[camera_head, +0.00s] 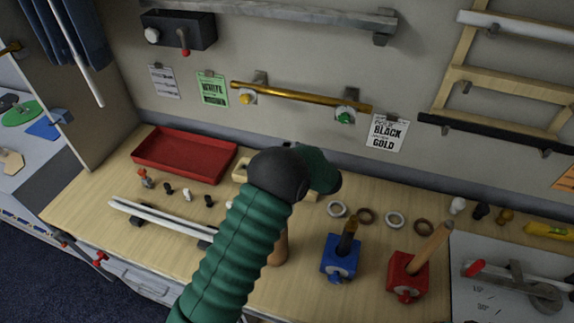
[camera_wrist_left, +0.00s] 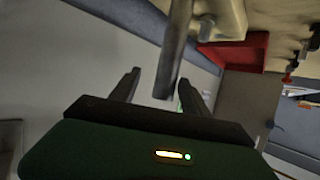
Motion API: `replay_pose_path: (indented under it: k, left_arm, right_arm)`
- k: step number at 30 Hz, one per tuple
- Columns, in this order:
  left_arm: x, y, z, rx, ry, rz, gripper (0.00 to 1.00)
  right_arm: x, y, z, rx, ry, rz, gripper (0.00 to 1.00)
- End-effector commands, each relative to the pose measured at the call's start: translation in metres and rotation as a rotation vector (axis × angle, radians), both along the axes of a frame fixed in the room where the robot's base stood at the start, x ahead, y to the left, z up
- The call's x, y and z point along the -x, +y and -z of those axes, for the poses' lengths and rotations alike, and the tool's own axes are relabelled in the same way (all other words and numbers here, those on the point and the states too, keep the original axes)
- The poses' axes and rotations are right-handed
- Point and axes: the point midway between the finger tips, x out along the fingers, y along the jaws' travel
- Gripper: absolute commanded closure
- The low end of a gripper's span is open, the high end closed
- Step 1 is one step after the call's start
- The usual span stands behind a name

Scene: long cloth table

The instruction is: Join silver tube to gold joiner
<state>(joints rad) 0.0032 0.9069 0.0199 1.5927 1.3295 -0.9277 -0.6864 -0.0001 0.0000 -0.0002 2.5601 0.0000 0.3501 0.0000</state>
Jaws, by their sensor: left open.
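A pale silver tube (camera_head: 160,217) lies on dark supports at the left front of the table. A small gold piece (camera_head: 505,215), perhaps the gold joiner, stands at the right back beside a black and a white one. My left gripper (camera_head: 320,170) reaches over the table's middle in the head view, its fingers mostly hidden behind the wrist. In the left wrist view its fingers (camera_wrist_left: 160,84) are apart, and a grey bar (camera_wrist_left: 175,45) appears in line with the gap. I cannot tell what the bar is or whether it touches. My right gripper is not seen.
A red tray (camera_head: 185,137) sits at the back left. A blue block (camera_head: 340,258) and a red block (camera_head: 408,265) hold upright rods right of my arm. Several rings lie behind them. A gold rail (camera_head: 300,95) hangs on the wall.

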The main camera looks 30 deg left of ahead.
Motion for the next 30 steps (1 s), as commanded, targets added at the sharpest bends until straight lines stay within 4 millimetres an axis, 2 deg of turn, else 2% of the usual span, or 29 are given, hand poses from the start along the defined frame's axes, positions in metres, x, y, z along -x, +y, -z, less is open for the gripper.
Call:
replay_pose_path:
  k: [3,6,9,13,25,30]
  left_arm:
    - [-0.008,0.025,0.012,0.004,0.001,-0.005,0.46]
    - [-0.014,0.037,0.019,0.008,0.001,-0.004,0.46]
    - [-0.015,0.043,0.021,0.011,0.0,-0.005,0.46]
    - [-0.015,0.041,0.02,0.009,0.001,-0.004,0.47]
    - [-0.016,0.032,0.017,0.002,-0.001,-0.002,0.99]
    - [-0.016,0.036,0.018,0.008,-0.002,-0.001,1.0]
  right_arm:
    - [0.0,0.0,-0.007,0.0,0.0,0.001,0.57]
    - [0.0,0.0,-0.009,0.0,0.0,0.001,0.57]
    - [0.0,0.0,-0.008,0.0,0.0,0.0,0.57]
    - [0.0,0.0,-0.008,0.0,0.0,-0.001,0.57]
    - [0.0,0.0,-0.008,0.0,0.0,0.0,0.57]
    - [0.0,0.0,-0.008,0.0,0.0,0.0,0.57]
